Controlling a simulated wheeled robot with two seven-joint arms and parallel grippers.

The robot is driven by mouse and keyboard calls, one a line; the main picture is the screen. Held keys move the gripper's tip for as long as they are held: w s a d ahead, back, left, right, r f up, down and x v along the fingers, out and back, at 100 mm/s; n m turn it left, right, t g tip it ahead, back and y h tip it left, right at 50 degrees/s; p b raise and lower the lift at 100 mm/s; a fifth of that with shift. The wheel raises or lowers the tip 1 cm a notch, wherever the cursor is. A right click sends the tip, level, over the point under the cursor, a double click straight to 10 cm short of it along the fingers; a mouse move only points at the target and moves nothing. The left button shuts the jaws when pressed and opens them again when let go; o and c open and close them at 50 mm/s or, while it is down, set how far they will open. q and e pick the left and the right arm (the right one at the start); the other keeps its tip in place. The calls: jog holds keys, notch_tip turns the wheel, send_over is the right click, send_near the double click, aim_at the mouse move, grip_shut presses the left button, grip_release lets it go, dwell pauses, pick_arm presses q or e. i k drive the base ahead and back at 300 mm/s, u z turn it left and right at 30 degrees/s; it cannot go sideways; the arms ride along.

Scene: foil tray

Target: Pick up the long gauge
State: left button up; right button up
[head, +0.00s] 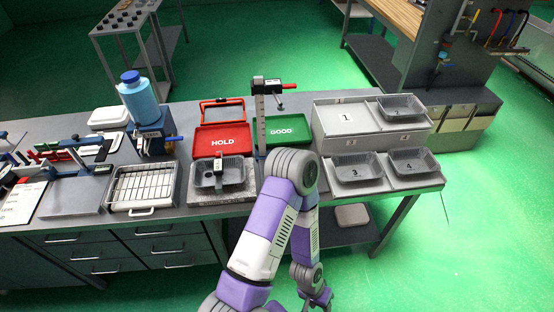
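I cannot tell for certain which tool is the long gauge. A long bar-shaped tool with blue parts (80,172) lies above a grey plate at the left of the bench. A dark upright post (259,122) carries a tool with a red handle (289,87). A small upright tool (219,168) stands at a grey tray (232,180) on a stone block. My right gripper (319,301) hangs low in front of the bench, apart from these tools; it looks open and empty. My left gripper is out of view.
Numbered grey trays, including tray 3 (357,181) and tray 4 (409,175), stand at the right. A white wire rack (143,186) is left of the stone block. Drawers lie below the bench.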

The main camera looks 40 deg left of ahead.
aim_at(218, 163)
jog(key=z, duration=0.95)
jog(key=k, duration=1.7)
jog(key=u, duration=2.45)
jog(key=i, duration=0.45)
jog(key=u, duration=0.1)
